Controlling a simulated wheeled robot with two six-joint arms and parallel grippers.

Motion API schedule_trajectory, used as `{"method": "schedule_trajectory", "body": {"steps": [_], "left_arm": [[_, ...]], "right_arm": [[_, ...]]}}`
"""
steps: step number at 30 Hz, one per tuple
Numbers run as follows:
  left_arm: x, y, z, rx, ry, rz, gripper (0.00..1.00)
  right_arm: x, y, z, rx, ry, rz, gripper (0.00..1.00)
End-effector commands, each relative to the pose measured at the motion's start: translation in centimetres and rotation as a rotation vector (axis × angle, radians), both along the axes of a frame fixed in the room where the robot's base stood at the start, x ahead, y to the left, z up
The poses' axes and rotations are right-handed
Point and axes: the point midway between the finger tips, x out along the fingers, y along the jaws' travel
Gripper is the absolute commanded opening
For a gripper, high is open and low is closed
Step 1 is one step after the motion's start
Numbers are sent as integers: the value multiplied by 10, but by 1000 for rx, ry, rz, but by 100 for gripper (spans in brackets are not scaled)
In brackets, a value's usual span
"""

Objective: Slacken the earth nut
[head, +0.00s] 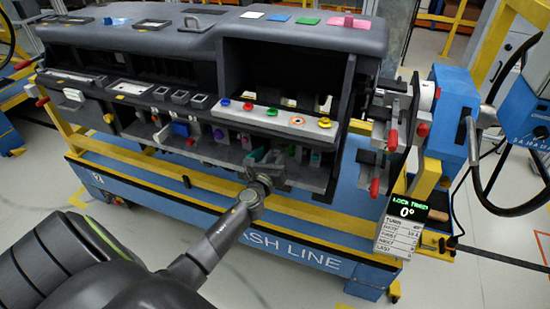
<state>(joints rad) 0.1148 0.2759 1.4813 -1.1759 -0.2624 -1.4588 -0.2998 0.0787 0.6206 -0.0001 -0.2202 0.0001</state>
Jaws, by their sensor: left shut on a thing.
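My left arm reaches up from the lower left. Its gripper (266,163) is at the lower front of the dark dashboard module (180,48), right of its middle. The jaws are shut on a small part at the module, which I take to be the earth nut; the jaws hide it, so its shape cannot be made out. My right gripper is not in view.
Coloured rings sit on a light strip (270,117) just above my gripper. Red-tipped clamps (391,140) stick out at the module's right end. A yellow rail (180,180) and a blue stand (190,220) run below. The floor in front is clear.

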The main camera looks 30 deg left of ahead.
Motion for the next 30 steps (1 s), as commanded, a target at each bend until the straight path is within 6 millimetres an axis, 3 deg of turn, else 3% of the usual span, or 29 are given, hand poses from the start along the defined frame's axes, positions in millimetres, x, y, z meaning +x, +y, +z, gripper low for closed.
{"method": "schedule_trajectory", "body": {"steps": [30], "left_arm": [[0,0,-2,-940,-226,0,3]], "right_arm": [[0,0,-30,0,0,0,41]]}}
